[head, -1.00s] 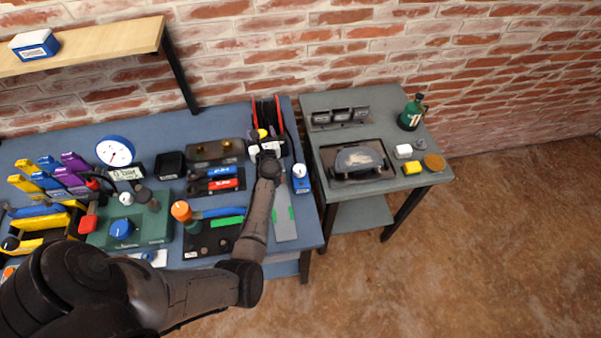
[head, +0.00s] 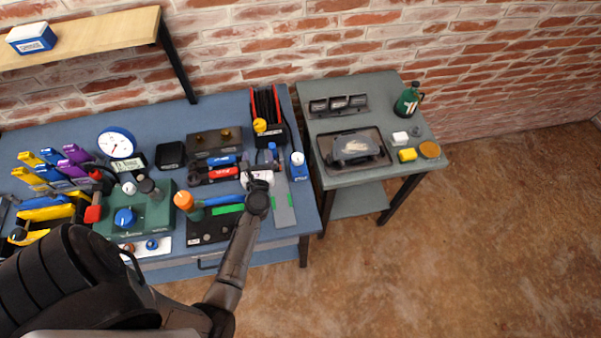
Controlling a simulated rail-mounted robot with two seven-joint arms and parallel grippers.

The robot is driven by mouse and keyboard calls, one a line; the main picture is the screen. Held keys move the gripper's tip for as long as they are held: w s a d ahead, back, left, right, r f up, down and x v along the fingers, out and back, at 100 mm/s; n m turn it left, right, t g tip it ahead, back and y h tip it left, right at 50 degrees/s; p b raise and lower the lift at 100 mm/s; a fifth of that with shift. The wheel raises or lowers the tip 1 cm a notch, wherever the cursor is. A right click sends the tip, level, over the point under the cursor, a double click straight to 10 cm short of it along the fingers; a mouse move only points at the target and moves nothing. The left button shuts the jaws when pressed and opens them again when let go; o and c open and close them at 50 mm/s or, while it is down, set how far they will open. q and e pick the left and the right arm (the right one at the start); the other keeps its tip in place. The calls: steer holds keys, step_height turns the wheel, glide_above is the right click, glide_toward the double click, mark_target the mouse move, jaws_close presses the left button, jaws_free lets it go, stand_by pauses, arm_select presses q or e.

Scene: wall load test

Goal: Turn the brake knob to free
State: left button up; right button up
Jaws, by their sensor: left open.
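A black reel holder with red sides (head: 264,104) stands at the back right of the blue bench. A yellow knob (head: 260,125) shows on its front; it may be the brake knob, but no marking is readable. A small blue-topped part (head: 272,149) stands in front of the reel. My left gripper (head: 260,176) is open, in front of the reel and apart from the yellow knob, over a white label area and the grey strip (head: 284,208). Its fingers are small and partly merge with what lies behind. My right gripper is not in view.
Left of the gripper are red and blue tools (head: 213,174), an orange-topped handle (head: 184,201) and a green box (head: 155,218) with a blue knob. A blue and white container (head: 298,165) stands close on the right. A grey side table (head: 330,114) stands farther right.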

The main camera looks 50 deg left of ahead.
arm_select(q)
steer(key=w+d+r+m+t+h+p, duration=0.3)
steer(key=d+r+m+t+h+p, duration=0.45)
steer(key=m, duration=0.75)
steer(key=s+d+r+m+g+h+p, duration=0.3)
steer(key=d+r+m+h, duration=0.4)
steer(key=d+m, duration=0.5)
steer(key=m+g+h+p, duration=0.1)
steer(key=m+g, duration=0.1)
steer(key=m, duration=0.2)
steer(key=shift+s+r+g, duration=0.15)
steer(key=shift+r+g, duration=0.1)
steer(key=shift+g, duration=0.1)
steer(key=shift+h, duration=0.25)
